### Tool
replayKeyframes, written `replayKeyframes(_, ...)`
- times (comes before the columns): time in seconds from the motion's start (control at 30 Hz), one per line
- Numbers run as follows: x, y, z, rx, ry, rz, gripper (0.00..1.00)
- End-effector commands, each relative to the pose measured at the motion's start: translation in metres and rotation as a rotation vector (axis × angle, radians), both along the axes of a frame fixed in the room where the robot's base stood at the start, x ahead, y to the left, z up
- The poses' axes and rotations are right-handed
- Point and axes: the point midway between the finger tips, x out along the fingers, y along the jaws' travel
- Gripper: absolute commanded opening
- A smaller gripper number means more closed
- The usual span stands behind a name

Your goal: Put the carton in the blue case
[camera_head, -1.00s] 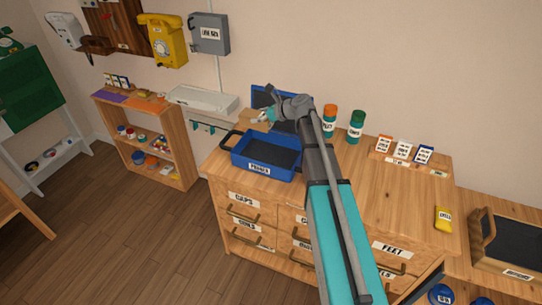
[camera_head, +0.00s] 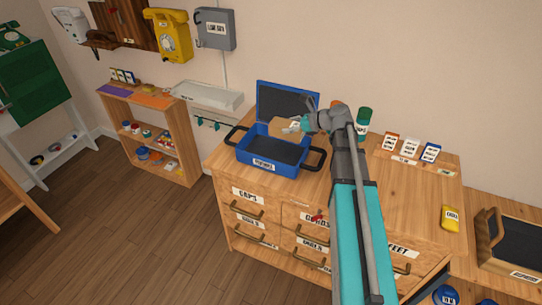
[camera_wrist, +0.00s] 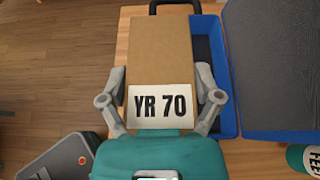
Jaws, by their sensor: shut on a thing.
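My gripper (camera_head: 296,124) is shut on the brown carton (camera_head: 283,127). In the wrist view the gripper (camera_wrist: 162,98) has a finger on each side of the carton (camera_wrist: 160,55), whose white label reads YR 70. The blue case (camera_head: 267,170) stands open on the wooden cabinet, its dark-lined lid (camera_head: 287,103) raised at the back. In the head view the carton is above the rear of the case, in front of the lid. In the wrist view it covers much of the case (camera_wrist: 230,118), with a dark strip of its inside showing to the right.
The case has dark side handles (camera_head: 315,160). A green-capped canister (camera_head: 362,124) stands behind my arm; an orange-topped one is mostly hidden. Small cards (camera_head: 410,147) stand at the back right. A yellow item (camera_head: 450,218) lies at the right. The cabinet top (camera_head: 425,200) between is clear.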

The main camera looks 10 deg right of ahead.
Motion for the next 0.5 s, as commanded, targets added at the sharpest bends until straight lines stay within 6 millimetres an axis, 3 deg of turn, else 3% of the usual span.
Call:
replayKeyframes(0.03, -0.016, -0.009, -0.004, 0.001, -0.001, -0.002, 0.22)
replayKeyframes(0.2, -0.045, -0.028, -0.007, 0.003, -0.002, 0.004, 0.22)
replayKeyframes(0.5, -0.057, -0.037, -0.008, 0.004, -0.005, 0.011, 0.22)
